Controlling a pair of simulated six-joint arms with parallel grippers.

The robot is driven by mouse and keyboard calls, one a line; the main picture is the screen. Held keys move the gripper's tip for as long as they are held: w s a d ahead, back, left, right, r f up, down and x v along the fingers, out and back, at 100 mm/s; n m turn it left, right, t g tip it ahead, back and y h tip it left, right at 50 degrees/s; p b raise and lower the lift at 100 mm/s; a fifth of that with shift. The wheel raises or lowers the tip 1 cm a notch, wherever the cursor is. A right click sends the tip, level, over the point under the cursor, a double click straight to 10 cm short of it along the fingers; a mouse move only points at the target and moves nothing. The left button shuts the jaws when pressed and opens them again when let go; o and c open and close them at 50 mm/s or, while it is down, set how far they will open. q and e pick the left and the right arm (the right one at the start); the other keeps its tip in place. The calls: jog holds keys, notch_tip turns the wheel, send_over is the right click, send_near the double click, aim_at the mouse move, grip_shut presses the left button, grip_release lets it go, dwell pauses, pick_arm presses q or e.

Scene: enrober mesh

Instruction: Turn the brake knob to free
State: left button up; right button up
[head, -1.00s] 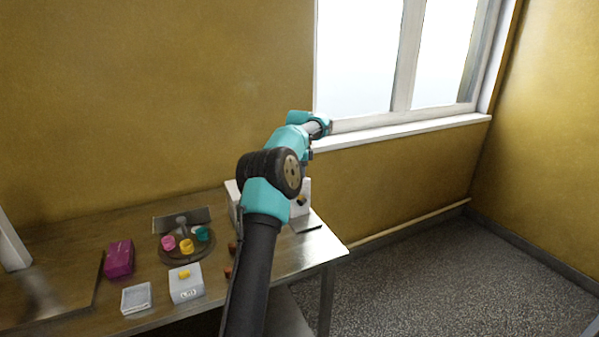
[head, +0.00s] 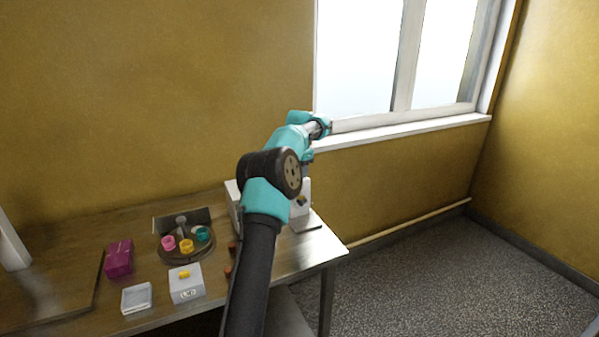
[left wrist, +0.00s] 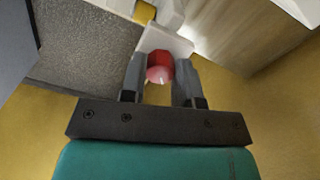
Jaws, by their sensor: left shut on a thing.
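A red round knob (left wrist: 160,60), pale pink on its near side, sits between the two grey fingers of my left gripper (left wrist: 160,75) in the left wrist view. The fingers are shut on its sides. A white plate (left wrist: 167,38) shows just behind the knob. In the head view my left arm crosses the middle and hides the knob and most of the gripper. I cannot read any knob marking. My right gripper is not in view.
On the table left of my arm are a white box with a yellow knob (head: 184,275), a clear-lidded box (head: 136,298), a magenta box (head: 119,259) and a round tray (head: 164,252) with coloured rings. Small red-brown pieces (head: 228,271) lie beside the arm. The floor right of the table is clear.

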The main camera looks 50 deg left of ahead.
pick_arm(q)
jog(key=n, duration=0.5)
jog(key=shift+n, duration=2.5)
jog(key=o, duration=0.9)
